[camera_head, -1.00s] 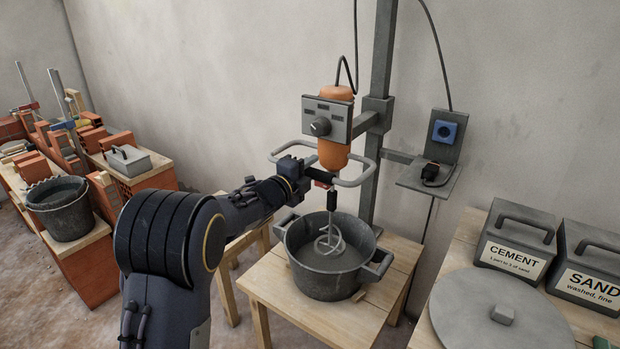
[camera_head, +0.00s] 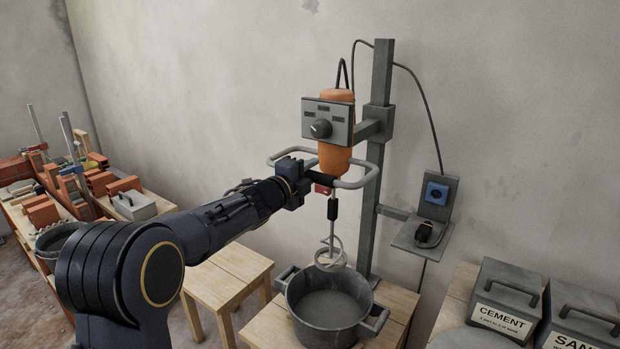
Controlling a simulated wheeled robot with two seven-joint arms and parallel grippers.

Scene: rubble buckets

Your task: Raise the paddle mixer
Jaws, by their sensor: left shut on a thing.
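The paddle mixer (camera_head: 335,158) has an orange motor body, a grey control box with a round knob, and a grey loop handle. It is carried on a sliding bracket on the grey upright post (camera_head: 372,205). My left gripper (camera_head: 310,176) is shut on the left front part of the loop handle, near a red piece. The spiral paddle (camera_head: 331,250) hangs down at the far rim of the dark pot (camera_head: 328,323) in the picture, and its whole spiral shows. The pot holds grey material and stands on a wooden table. My right gripper is not in view.
A wall shelf (camera_head: 420,236) with a blue socket (camera_head: 437,194) and a black plug is right of the post. A wooden stool (camera_head: 222,283) stands left of the pot. Cement (camera_head: 505,300) and sand (camera_head: 580,330) boxes are lower right. Bricks and a bucket (camera_head: 58,240) are left.

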